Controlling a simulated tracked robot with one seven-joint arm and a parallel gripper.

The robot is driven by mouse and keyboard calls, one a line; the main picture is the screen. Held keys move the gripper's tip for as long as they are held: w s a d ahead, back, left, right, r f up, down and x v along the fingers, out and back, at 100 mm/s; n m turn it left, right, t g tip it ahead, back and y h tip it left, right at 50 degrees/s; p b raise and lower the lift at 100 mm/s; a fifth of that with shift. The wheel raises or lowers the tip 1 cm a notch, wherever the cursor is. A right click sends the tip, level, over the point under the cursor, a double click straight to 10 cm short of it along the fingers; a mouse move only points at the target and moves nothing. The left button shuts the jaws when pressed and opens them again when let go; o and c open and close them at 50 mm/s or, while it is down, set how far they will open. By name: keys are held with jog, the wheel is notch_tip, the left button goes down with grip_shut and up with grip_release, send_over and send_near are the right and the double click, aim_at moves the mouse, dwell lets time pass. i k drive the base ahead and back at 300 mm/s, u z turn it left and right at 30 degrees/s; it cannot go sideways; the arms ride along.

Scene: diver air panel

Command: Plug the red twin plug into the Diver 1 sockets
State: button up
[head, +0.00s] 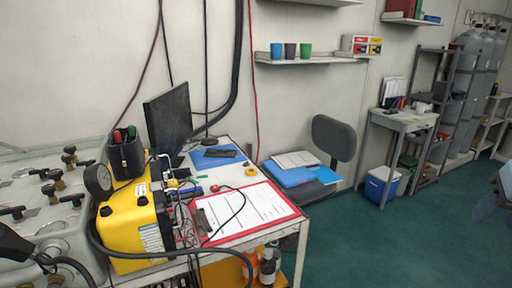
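A yellow equipment case (118,222) stands at the left end of the white desk, with sockets or connectors and thin wires crowded along its right side (163,200). The socket labels are too small to read, so I cannot tell which are Diver 1. A small red item (214,188) lies on the desk just right of the case, near thin cables; it is too small to tell whether it is the red twin plug. My gripper cannot be made out in this view.
A red-edged clipboard (245,212) covers the desk's front. A dark monitor (168,118) stands behind the case. A thick black hose (185,252) crosses its front. A grey valve panel (50,235) fills the left. A chair (333,137) stands right; green floor (400,235) is open.

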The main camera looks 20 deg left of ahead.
aim_at(214, 188)
jog(key=z, duration=0.85)
jog(key=i, duration=2.7)
jog(key=u, duration=1.45)
jog(key=i, duration=0.1)
jog(key=u, duration=2.45)
